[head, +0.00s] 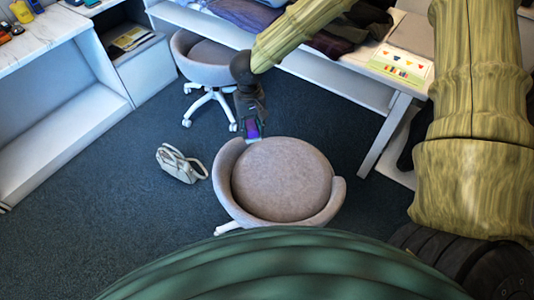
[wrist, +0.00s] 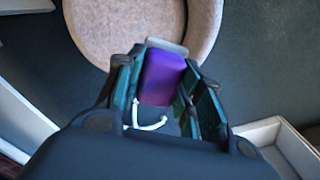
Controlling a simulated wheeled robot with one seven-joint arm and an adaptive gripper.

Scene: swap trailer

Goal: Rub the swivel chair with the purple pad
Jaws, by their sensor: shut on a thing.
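The purple pad (wrist: 162,76) is between the fingers of my gripper (wrist: 160,92), which is shut on it. A light grey edge shows at the pad's far end in the wrist view. In the head view the pad (head: 252,129) hangs below my gripper (head: 251,122), at the upper left edge of the near swivel chair (head: 283,178). This chair has a round taupe seat and a low curved back. In the wrist view the chair (wrist: 135,27) lies just beyond the pad. I cannot tell whether the pad touches it.
A second swivel chair (head: 203,62) stands behind, at a long white table (head: 330,76) with folded clothes. A pale handbag (head: 180,163) lies on the dark carpet left of the near chair. A white shelf unit (head: 60,110) is at the left. Carpet between is clear.

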